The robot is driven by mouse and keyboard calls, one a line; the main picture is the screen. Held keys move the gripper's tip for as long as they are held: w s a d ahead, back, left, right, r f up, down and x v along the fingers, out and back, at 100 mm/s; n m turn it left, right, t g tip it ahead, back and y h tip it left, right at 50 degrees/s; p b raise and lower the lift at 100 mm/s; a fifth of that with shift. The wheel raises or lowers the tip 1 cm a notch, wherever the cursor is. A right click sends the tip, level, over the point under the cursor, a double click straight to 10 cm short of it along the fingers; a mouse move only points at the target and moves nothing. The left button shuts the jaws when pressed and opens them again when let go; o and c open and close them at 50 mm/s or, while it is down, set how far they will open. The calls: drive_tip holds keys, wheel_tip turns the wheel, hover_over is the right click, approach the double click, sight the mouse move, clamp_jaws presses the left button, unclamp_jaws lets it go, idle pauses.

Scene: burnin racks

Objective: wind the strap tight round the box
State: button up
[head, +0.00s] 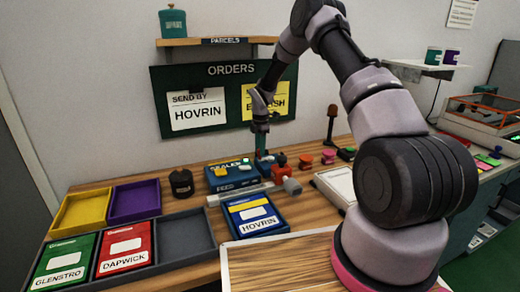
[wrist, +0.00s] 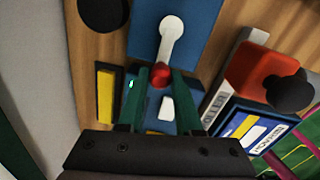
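My gripper (head: 262,141) is over the blue machine (head: 222,182) marked SEALER and FEED. In the wrist view its green fingers (wrist: 159,88) stand apart on either side of a red knob (wrist: 160,75), with a gap showing at each side. The knob is on the end of a pale crank arm (wrist: 172,38) over a blue plate (wrist: 197,45). A blue box (head: 258,222) labelled HOVRIN, with a yellow top band, lies in a dark tray in front of the machine; its label also shows in the wrist view (wrist: 272,140). I cannot make out the strap.
An orange-red block (wrist: 262,72) with a dark knob stands close right of the fingers. A black round knob (wrist: 103,12) is at upper left. A sorting tray (head: 185,238) holds green and red boxes at left. The orders board (head: 222,75) hangs behind.

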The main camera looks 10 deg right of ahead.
clamp_jaws()
